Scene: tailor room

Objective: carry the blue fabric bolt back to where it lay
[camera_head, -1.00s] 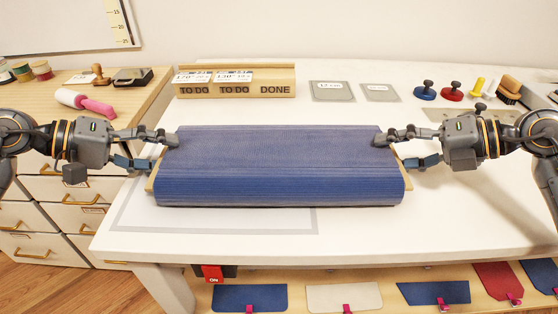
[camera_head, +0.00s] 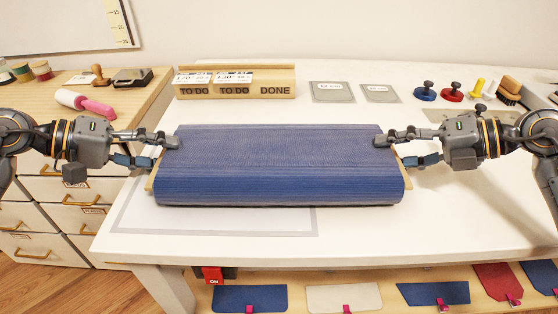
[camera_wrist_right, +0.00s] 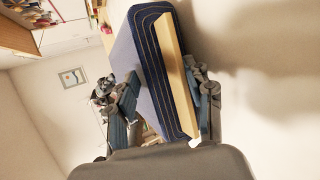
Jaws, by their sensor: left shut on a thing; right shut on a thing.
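The blue fabric bolt (camera_head: 278,170) lies lengthwise across the middle of the head view, over the white table (camera_head: 480,210). Its fabric is wound on a pale board whose ends show at both sides. My left gripper (camera_head: 158,150) is shut on the bolt's left end. My right gripper (camera_head: 401,148) is shut on its right end. In the right wrist view the bolt's end (camera_wrist_right: 165,75) sits between the fingers of my right gripper (camera_wrist_right: 165,100). I cannot tell from the head view how high the bolt is above the table. A grey outlined rectangle (camera_head: 215,222) is partly hidden under it.
A wooden TO DO/DONE holder (camera_head: 236,82), two grey cards (camera_head: 332,92), blue (camera_head: 425,91) and red (camera_head: 452,92) knobbed weights and a brush (camera_head: 508,90) stand behind the bolt. A wooden side counter with drawers (camera_head: 60,188) is at left. The table's front is clear.

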